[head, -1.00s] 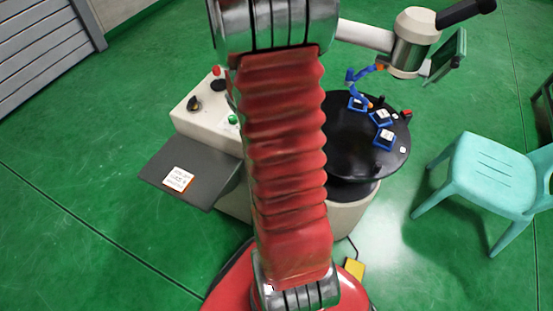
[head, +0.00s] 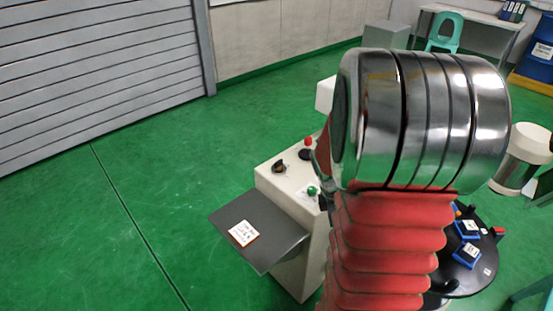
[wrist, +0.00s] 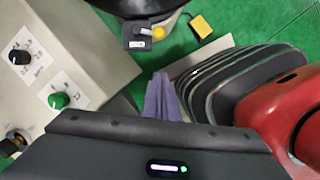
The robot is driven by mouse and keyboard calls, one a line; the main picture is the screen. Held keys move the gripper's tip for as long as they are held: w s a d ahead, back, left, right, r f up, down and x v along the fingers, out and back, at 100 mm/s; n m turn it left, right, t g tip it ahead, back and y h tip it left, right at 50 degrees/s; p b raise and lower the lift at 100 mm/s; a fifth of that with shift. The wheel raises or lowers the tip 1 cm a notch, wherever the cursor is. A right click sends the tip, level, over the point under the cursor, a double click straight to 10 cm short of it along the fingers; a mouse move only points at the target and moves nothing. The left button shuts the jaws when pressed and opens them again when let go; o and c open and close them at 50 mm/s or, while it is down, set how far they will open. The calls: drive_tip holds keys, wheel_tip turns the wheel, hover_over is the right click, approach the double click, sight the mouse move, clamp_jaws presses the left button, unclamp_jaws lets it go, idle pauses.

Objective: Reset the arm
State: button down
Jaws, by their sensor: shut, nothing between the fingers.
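My arm (head: 385,240) stands large in the head view, with red ribbed sleeving below a shiny metal joint (head: 425,120). It rises from the lower middle and hides part of the machine behind it. My gripper is out of sight in the head view. In the wrist view, its dark housing with a lit strip fills the bottom, and the narrow purple-grey fingers of my gripper (wrist: 161,80) point up from behind it. They are together, with nothing seen between them.
The pale machine cabinet (head: 285,190) carries knobs, a green button and a grey side shelf (head: 255,228) with a label. A black round table (head: 485,265) with blue-framed pieces is at right. A yellow pedal (wrist: 201,25) lies on the floor. Green floor is clear at left.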

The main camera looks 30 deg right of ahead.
drive_tip(key=a+r+m+t+y, duration=0.1)
drive_tip(key=a+r+m+t, duration=0.2)
drive_tip(key=a+r, duration=0.7)
drive_tip(key=a+r+m+t+y, duration=0.1)
drive_tip(key=a+r+m+t, duration=0.3)
drive_tip(key=a, duration=1.4)
wheel_tip(320, 180, up, 7)
drive_tip(key=m, duration=0.3)
drive_tip(key=shift+w+a+f+m, duration=0.15)
drive_tip(key=shift+w+a+m, duration=0.05)
drive_tip(key=shift+a+m, duration=0.2)
